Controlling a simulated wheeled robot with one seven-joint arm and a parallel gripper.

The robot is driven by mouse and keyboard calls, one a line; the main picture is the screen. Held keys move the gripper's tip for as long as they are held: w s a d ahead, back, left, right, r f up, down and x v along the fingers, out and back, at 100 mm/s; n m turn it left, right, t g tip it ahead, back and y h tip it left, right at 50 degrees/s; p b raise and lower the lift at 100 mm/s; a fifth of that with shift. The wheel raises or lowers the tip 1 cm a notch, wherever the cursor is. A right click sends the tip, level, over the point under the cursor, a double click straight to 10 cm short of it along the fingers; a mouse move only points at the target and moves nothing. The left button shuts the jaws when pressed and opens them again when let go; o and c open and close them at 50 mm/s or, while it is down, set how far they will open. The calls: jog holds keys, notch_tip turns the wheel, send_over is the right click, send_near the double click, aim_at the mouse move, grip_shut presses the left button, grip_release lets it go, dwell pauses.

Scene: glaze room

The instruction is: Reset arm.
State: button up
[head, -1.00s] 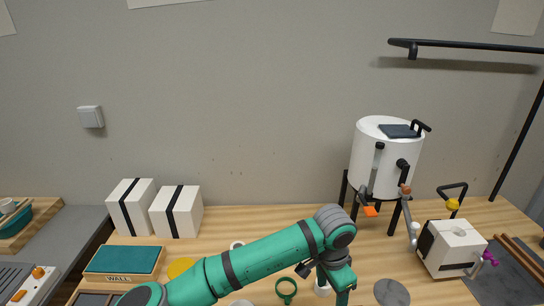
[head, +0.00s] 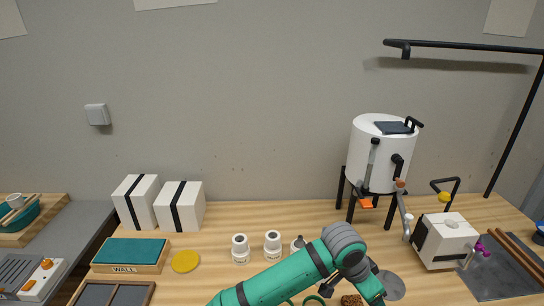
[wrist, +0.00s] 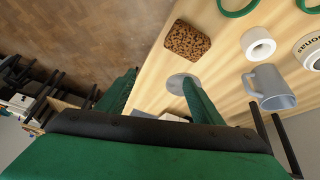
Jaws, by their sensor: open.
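My green arm reaches up and right from the bottom edge of the head view, over the front of the wooden table. Its wrist bends downward at the lower right, and my gripper itself is largely cut off or hidden there. In the wrist view my gripper (wrist: 160,88) has its two green fingers spread apart. Nothing shows held between them. The fingers hang at the table's edge, with part of the floor beneath the left finger. A grey disc (wrist: 180,81) on the table shows beside the right finger.
A brown speckled block (wrist: 187,40), a white ring (wrist: 258,47) and a grey mug (wrist: 268,90) are near my gripper. White jars (head: 240,249) stand behind my arm. A white tank (head: 380,155) on black legs and a white machine (head: 446,240) stand at right. Two white boxes (head: 182,206) stand at left.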

jog(key=s+d+r+n+t+h, duration=0.1)
jog(key=d+r+n+h, duration=0.1)
jog(key=d+r+h, duration=0.3)
jog(key=s+d+r+n+t+h, duration=0.1)
jog(key=d+t+h, duration=0.15)
jog(key=d, duration=0.55)
jog(key=s+a+f+n+t+y, duration=0.3)
jog(key=a+f+n+t, duration=0.15)
jog(key=a, duration=0.25)
jog(key=s+a+f+n+t+y, duration=0.25)
jog(key=a+f+n, duration=0.25)
jog(key=a, duration=0.3)
jog(key=s+a+f+n+t+y, duration=0.3)
jog(key=s+a+f+n+t, duration=0.15)
jog(key=a, duration=0.25)
jog(key=s+a+f+m+y, duration=0.1)
jog(key=s+a+y, duration=0.1)
jog(key=s+a, duration=0.6)
jog(key=s+a+f+m+y, duration=0.1)
jog(key=s+a+m+y, duration=0.1)
jog(key=s+a, duration=0.6)
jog(key=s, duration=0.5)
jog(key=shift+s+a+g, duration=0.25)
jog(key=shift+s+g, duration=0.15)
